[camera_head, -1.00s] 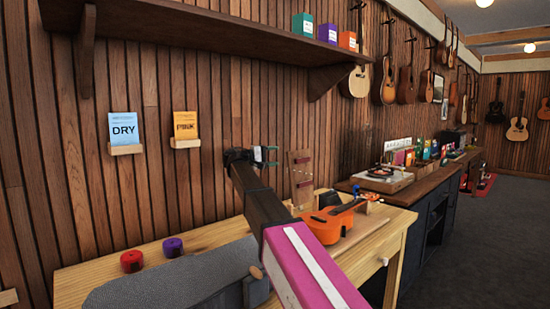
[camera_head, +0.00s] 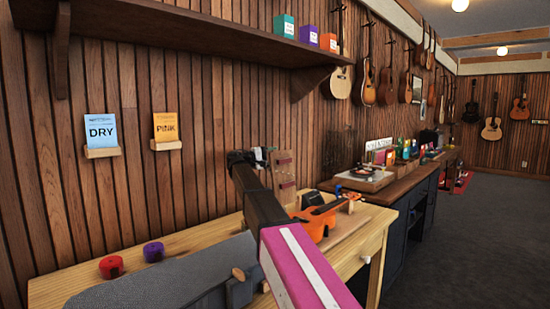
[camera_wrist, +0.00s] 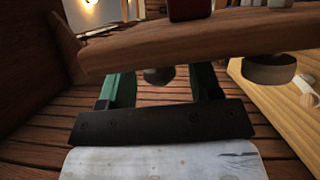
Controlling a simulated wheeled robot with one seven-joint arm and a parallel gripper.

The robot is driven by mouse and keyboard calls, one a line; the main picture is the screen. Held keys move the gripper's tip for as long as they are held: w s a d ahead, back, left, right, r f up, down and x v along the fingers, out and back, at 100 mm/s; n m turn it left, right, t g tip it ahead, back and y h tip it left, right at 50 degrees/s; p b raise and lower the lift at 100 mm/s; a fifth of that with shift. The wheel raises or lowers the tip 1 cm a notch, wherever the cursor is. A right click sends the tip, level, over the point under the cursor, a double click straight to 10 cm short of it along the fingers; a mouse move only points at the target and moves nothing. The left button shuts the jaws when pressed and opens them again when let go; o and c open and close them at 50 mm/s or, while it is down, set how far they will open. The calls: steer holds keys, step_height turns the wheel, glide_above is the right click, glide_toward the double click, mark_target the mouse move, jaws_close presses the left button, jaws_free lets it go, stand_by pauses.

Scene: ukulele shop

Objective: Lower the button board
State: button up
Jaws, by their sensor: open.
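The button board is a reddish-brown wooden board (camera_head: 284,172) with dark red parts on its face. It stands upright at the back of the workbench, by the wall. My gripper (camera_head: 265,155) is at the board's upper left edge. In the wrist view the board (camera_wrist: 205,42) runs across the top of the picture, with a dark red block (camera_wrist: 188,9) on it. My gripper's two green fingers (camera_wrist: 161,88) are apart, just below the board's edge. A dark round knob (camera_wrist: 158,75) shows between them; I cannot tell whether they touch it.
An orange ukulele (camera_head: 318,222) lies on the pale wooden workbench (camera_head: 372,238), right of my arm. A red spool (camera_head: 111,267) and a purple spool (camera_head: 153,252) sit at the left. A shelf (camera_head: 180,35) juts from the wall above.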

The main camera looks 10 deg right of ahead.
steer(key=shift+w+d, duration=0.1)
steer(key=shift+d, duration=0.4)
